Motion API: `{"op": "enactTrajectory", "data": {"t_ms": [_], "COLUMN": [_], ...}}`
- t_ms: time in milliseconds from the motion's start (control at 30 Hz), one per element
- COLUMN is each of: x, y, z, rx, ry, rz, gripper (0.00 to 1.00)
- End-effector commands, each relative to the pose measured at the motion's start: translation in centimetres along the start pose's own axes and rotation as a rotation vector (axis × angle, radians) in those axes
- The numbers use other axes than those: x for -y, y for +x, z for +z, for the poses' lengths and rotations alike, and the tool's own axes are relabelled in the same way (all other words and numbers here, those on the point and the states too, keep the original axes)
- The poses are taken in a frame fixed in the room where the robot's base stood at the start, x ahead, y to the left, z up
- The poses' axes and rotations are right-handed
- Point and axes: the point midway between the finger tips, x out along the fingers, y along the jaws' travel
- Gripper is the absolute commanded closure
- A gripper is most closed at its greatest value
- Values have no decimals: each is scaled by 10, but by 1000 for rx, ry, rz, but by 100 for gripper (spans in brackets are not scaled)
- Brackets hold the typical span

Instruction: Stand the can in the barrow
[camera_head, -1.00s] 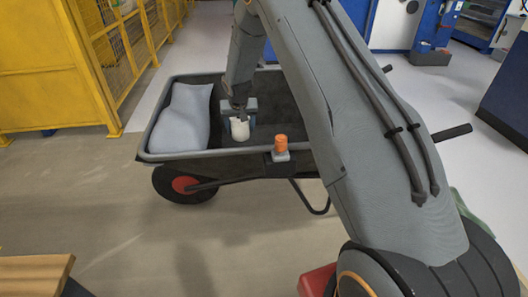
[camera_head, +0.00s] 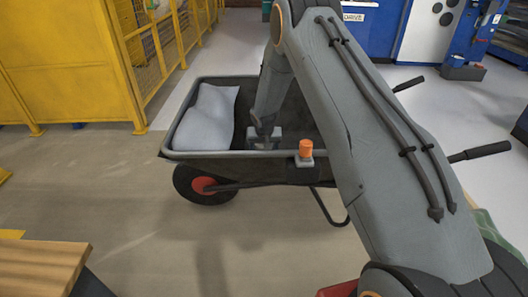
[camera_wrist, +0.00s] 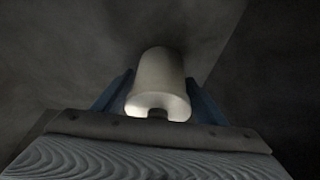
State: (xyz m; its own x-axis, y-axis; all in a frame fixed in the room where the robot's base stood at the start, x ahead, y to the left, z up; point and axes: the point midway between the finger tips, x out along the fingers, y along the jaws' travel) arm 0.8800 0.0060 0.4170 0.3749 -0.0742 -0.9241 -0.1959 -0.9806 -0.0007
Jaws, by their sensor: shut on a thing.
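The barrow (camera_head: 196,156) is a dark grey tub on a red-hubbed wheel, in the middle of the head view. My gripper (camera_head: 264,143) is down inside the tub, right of the grey-white sack. In the wrist view the pale, off-white can (camera_wrist: 160,72) sits between the two blue fingers of my gripper (camera_wrist: 160,102), which is shut on it. A dark grey surface lies behind the can. In the head view my gripper and the barrow's near wall hide most or all of the can. I cannot tell whether it touches the tub floor.
The grey-white sack (camera_head: 207,118) fills the tub's left end. An orange beacon-like knob (camera_head: 305,148) stands on the near rim, close to my gripper. A yellow fence (camera_head: 70,60) is at left, a wooden top (camera_head: 40,265) at lower left. Floor between is clear.

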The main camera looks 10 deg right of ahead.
Motion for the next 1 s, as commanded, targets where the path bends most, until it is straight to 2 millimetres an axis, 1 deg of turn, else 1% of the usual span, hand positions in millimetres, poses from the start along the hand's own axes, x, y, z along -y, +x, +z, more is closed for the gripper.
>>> {"op": "enactTrajectory", "data": {"t_ms": [233,267,300,367,400,667,767,867,1000], "x": [0,0,0,0,0,0,0,0,0], "y": [2,3,2,2,2,2,-3,-16,-44], "z": [0,1,1,1,1,1,-1,-2,-2], "rx": [-1,0,0,0,0,0,-1,-2,-2], "ry": [0,-1,-1,-1,-1,0,0,-1,-1], "rz": [0,0,0,0,0,0,0,-1,-1], "gripper": [68,33,26,16,14,14,14,14,14]}}
